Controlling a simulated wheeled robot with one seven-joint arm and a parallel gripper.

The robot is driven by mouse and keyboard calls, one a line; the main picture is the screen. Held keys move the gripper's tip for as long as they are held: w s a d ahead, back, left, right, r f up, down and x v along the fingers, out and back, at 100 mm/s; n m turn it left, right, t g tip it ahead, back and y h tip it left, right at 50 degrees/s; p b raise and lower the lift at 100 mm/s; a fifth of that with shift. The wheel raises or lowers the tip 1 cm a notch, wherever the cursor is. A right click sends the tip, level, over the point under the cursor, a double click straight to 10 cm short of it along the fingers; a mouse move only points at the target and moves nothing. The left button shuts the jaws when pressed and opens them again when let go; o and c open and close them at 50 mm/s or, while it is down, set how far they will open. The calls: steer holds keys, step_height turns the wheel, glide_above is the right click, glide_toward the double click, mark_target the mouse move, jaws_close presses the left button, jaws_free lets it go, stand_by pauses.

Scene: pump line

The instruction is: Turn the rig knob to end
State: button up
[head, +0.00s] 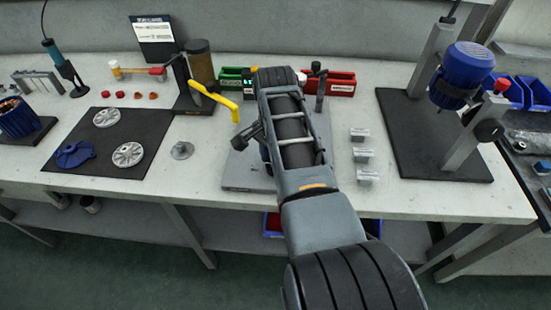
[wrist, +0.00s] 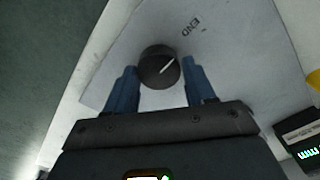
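My gripper (wrist: 159,63) is open, with one blue finger on each side of the knob. In the head view my arm hides the knob and the fingers.
A yellow handle (head: 215,103) is left of my arm. Three small metal blocks (head: 361,155) are to the right. A blue motor (head: 462,72) stands on a black base farther right. A dark mat (head: 70,165) with round parts is at left. A small display box (wrist: 300,135) is at right.

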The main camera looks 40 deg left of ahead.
steer(key=o, duration=0.3)
steer(key=shift+o, duration=0.2)
steer(key=shift+r, duration=3.85)
